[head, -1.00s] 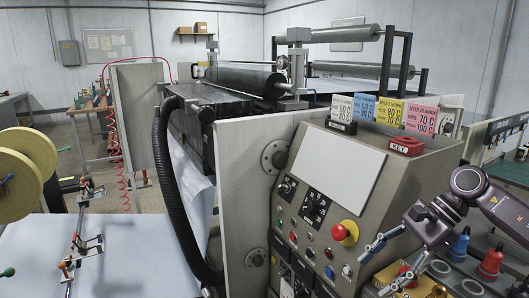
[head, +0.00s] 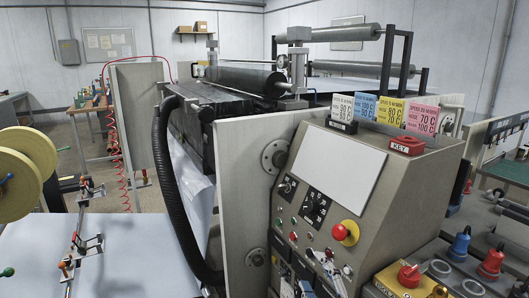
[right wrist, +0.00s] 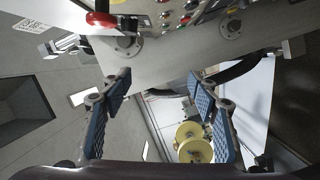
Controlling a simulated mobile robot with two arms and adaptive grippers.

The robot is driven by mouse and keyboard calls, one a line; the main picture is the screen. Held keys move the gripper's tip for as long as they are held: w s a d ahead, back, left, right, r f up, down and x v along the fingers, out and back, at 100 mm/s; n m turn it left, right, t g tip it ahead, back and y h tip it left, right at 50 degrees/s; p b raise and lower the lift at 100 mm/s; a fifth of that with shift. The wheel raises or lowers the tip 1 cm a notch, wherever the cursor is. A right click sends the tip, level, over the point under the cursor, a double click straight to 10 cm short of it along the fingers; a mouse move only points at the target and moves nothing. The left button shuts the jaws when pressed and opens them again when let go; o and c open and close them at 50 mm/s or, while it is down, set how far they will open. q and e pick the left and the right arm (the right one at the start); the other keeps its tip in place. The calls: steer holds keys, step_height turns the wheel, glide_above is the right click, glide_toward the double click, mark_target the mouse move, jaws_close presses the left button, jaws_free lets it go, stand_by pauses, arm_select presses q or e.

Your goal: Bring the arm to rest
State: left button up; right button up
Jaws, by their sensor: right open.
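My right gripper (head: 320,272) shows at the bottom edge of the head view, in front of the lower part of the machine's control panel (head: 330,205). Only part of it is in the picture. In the right wrist view its two blue-padded fingers (right wrist: 158,82) stand wide apart with nothing between them. The machine's grey side and panel buttons show past the fingertips at the top of that view. My left gripper is not in view.
A red emergency button (head: 346,232) sits on the panel. Colored bottle-like items (head: 490,262) are at right. Yellow rolls (head: 15,185) are at left.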

steer(key=s+d+f+m+g+h, duration=0.2)
steer(key=s+d+f+m+g, duration=0.15)
steer(key=s+f, duration=0.3)
steer(key=s+d+f+m+g+h, duration=0.2)
steer(key=s+d+f+m+g, duration=0.1)
steer(key=s+f+m, duration=0.4)
steer(key=s+d+f+m+g, duration=0.1)
steer(key=s+f+m+g, duration=0.2)
steer(key=s, duration=0.6)
steer(key=s+d+f+m+g, duration=0.1)
steer(key=s+f+g, duration=0.4)
steer(key=s, duration=0.4)
step_height(320, 180, down, 27)
steer(key=s, duration=0.2)
steer(key=s+d+f+g, duration=0.1)
steer(key=s+d+f, duration=0.2)
steer(key=s+f, duration=1.3)
steer(key=shift+s+n+p, duration=0.3)
steer(key=shift+s+n, duration=0.15)
steer(key=shift+s, duration=0.05)
